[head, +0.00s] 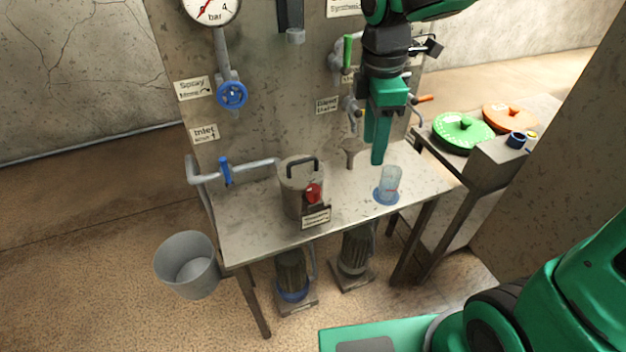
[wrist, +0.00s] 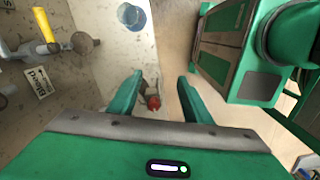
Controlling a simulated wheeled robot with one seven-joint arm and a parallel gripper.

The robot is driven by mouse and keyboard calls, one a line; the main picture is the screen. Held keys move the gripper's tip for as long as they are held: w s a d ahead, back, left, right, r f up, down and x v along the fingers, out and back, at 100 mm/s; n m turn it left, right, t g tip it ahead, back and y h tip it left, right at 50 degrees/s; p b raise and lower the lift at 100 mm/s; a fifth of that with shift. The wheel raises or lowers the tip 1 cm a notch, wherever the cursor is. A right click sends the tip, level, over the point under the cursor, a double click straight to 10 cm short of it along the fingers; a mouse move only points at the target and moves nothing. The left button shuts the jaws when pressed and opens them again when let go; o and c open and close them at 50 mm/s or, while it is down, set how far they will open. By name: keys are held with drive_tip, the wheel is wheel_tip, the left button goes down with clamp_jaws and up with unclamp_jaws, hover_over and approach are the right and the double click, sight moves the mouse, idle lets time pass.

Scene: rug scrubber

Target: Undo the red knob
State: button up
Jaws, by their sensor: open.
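The red knob (head: 314,193) is on the front of a grey metal canister (head: 291,199) with a dark top handle, standing on the metal table. In the wrist view a small red knob (wrist: 153,102) shows far off, between the fingers and partly framed by them. My gripper (head: 377,160) hangs above the table, to the right of and higher than the canister, fingers pointing down. In the wrist view the gripper (wrist: 160,80) has its two green fingers apart with nothing held between them. It is not touching the knob.
A clear beaker (head: 390,181) on a blue base stands at the table's right. A blue-handled inlet pipe (head: 226,172) runs along the left. Valves and pipes cover the panel behind. A bucket (head: 187,264) stands left on the floor. Green and orange lids (head: 463,131) lie right.

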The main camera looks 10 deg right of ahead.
sight(313, 187)
drive_tip(key=a+n, duration=0.7)
drive_tip(key=a, duration=0.5)
drive_tip(key=shift+y, duration=0.3)
drive_tip(key=f, duration=1.1)
drive_tip(key=shift+w+d+f, duration=0.15)
drive_tip(key=shift+w, duration=0.15)
drive_tip(key=shift+c, duration=0.4)
drive_tip(key=c, duration=1)
